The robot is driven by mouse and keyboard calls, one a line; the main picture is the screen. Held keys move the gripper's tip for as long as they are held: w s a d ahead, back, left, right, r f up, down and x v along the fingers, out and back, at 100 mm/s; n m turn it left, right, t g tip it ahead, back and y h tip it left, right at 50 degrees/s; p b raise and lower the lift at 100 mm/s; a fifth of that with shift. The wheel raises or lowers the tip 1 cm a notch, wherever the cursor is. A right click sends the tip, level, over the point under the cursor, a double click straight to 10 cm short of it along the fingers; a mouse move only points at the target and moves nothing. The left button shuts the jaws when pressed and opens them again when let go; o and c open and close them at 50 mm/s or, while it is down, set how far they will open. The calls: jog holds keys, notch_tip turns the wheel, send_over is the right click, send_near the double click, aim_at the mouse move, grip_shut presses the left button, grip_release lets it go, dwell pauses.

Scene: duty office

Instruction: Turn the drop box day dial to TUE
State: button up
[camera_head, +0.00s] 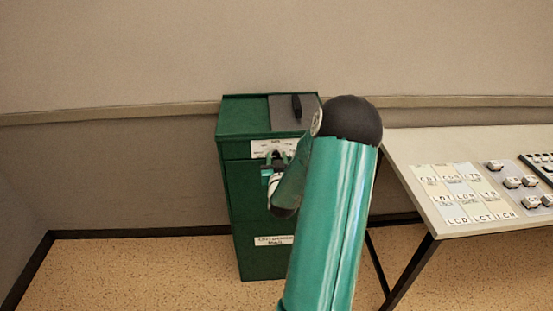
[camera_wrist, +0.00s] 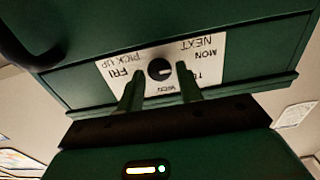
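The drop box (camera_head: 248,205) is a green cabinet against the wall in the head view. Its white day label (camera_head: 260,148) is on the upper front, partly covered by my arm. In the wrist view the label (camera_wrist: 112,70) appears upside down, with NEXT PICKUP, MON, WED and FRI legible and another day partly hidden by a finger. The round black day dial (camera_wrist: 160,69) is at its middle; its pointer setting is too small to tell. My gripper (camera_wrist: 158,74) is open, its two fingers apart on either side of the dial in the picture. Contact cannot be told.
A grey plate with a black handle (camera_head: 296,106) is on top of the box. A lower white label (camera_head: 272,240) is on its front. A table (camera_head: 410,150) with lettered cards (camera_head: 455,190) and small white objects (camera_head: 512,182) stands to the right. Floor left of the box is clear.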

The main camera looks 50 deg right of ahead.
jog(key=c, duration=0.6)
jog(key=shift+m, duration=0.4)
jog(key=m, duration=0.3)
jog(key=shift+m, duration=2.5)
jog(key=o, duration=0.9)
jog(key=shift+o, duration=0.2)
